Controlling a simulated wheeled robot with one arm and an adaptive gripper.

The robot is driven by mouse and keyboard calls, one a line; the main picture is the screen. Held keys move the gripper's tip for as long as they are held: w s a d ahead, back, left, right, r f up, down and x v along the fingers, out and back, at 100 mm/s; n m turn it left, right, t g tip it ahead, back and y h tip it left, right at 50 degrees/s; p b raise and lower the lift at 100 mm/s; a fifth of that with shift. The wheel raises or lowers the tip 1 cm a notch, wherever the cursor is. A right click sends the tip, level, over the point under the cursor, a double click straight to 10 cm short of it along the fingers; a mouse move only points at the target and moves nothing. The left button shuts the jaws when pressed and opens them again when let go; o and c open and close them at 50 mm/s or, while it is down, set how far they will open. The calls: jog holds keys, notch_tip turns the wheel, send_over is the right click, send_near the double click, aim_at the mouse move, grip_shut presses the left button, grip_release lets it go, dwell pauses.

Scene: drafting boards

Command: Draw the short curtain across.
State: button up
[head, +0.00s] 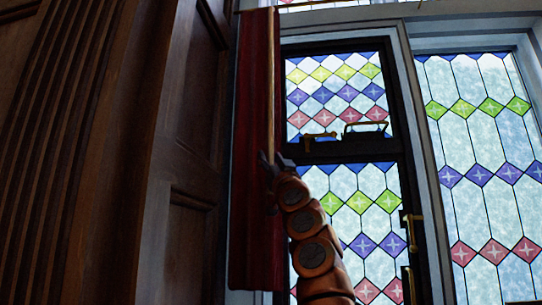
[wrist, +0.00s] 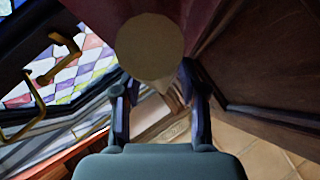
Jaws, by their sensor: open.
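The short curtain (head: 256,230) is dark red and hangs bunched in a narrow strip at the left side of the stained-glass window in the head view. A thin pale wooden rod (head: 271,90) hangs down along its front. My gripper (head: 273,160) is at the lower part of this rod, in front of the curtain. In the wrist view the rod's round end (wrist: 150,48) is large and close, with its shaft running away between my fingers (wrist: 160,100). The fingers are open, one on each side. I cannot tell whether either touches the rod.
Dark wooden panelling (head: 185,150) stands close on the left. The window's dark-framed sash (head: 345,152) is right of the curtain, with a brass handle (head: 412,230) on its right edge; brass fittings (wrist: 55,60) also show at left in the wrist view.

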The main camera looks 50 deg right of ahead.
grip_shut()
dwell(0.4)
dwell(0.4)
